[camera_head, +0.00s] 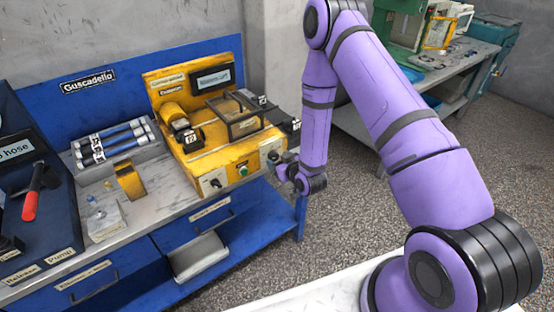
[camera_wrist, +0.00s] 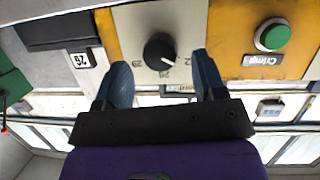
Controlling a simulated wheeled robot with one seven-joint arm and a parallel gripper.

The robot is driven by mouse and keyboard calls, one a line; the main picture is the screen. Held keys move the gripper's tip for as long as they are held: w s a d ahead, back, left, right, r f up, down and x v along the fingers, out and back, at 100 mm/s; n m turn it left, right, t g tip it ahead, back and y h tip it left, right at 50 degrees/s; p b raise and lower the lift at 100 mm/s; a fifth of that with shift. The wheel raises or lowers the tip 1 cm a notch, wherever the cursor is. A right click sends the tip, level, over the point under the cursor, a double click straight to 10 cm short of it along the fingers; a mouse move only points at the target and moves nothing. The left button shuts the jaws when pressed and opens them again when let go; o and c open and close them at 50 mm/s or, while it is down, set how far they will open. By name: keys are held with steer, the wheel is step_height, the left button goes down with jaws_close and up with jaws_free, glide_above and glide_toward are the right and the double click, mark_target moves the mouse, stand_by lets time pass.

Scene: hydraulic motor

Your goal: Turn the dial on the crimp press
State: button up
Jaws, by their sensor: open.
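The crimp press (camera_head: 200,150) is a yellow machine at the right end of the blue bench. My gripper (camera_wrist: 162,75) is open, with one finger on each side of the dial in the picture; contact is not visible. In the head view, my gripper (camera_head: 276,163) is near the press front.
A small tag marked 26 (camera_wrist: 81,60) shows beside a black block in the wrist view. On the bench stand several hoses (camera_head: 110,140) in a rack and a red-handled pump lever (camera_head: 32,195). A green machine (camera_head: 405,25) stands behind.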

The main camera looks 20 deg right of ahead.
steer(key=v, duration=0.8)
steer(key=shift+s, duration=0.3)
steer(key=shift+d+r, duration=0.1)
step_height(320, 180, up, 20)
steer(key=w+d+g+h, duration=0.2)
steer(key=w+d+g, duration=0.1)
steer(key=s+d+r+m+g+h, duration=0.1)
steer(key=s+r+m+g, duration=0.15)
steer(key=s+r, duration=0.85)
steer(key=s+r+g, duration=0.1)
steer(key=s+r, duration=0.5)
steer(key=s, duration=0.3)
steer(key=s+r+m+g, duration=0.1)
steer(key=s+r+g, duration=0.1)
steer(key=s+r, duration=0.4)
steer(key=s, duration=0.4)
steer(key=shift+s+d, duration=0.25)
steer(key=shift+d, duration=0.05)
